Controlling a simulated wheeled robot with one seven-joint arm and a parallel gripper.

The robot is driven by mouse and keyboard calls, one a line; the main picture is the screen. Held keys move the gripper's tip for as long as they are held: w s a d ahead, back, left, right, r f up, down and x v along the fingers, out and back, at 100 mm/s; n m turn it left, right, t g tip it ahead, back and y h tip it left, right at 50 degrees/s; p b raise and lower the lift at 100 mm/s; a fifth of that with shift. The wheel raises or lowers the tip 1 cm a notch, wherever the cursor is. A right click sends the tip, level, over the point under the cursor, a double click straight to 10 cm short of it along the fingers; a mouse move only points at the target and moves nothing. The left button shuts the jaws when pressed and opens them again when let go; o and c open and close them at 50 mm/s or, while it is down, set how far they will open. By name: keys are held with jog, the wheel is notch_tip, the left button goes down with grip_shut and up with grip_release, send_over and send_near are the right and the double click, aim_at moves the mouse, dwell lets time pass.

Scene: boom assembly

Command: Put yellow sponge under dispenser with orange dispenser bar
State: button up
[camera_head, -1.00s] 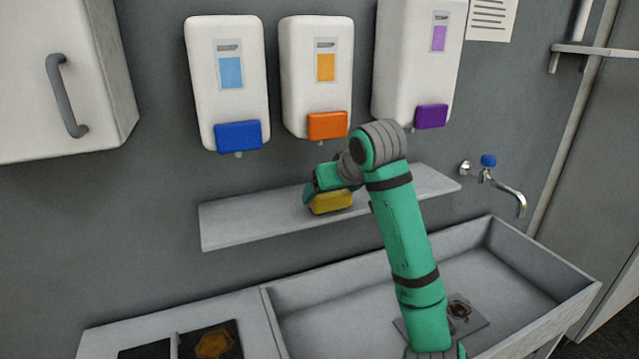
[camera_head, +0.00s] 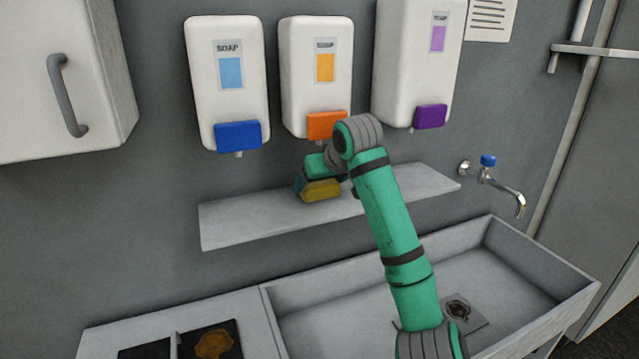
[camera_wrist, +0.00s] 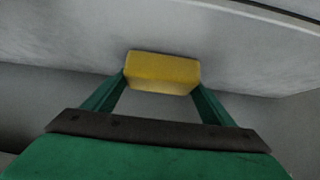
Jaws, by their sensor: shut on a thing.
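The yellow sponge (camera_head: 322,190) is held in my gripper (camera_head: 304,186) at the shelf, below the dispenser with the orange bar (camera_head: 326,125). In the wrist view the sponge (camera_wrist: 162,72) sits between the two green fingers of my gripper (camera_wrist: 162,85), which are shut on its sides. The white dispenser (camera_head: 316,65) with an orange label hangs on the wall above. I cannot tell whether the sponge touches the shelf (camera_head: 240,222). My arm hides part of the shelf's right half.
A dispenser with a blue bar (camera_head: 238,135) hangs to the left and one with a purple bar (camera_head: 430,116) to the right. A sink (camera_head: 520,280) lies below, with a tap (camera_head: 508,190) at the right. A cabinet (camera_head: 60,80) is at upper left. The shelf's left part is clear.

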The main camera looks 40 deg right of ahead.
jog(key=o, duration=1.1)
jog(key=shift+w, duration=0.1)
jog(key=v, duration=1.2)
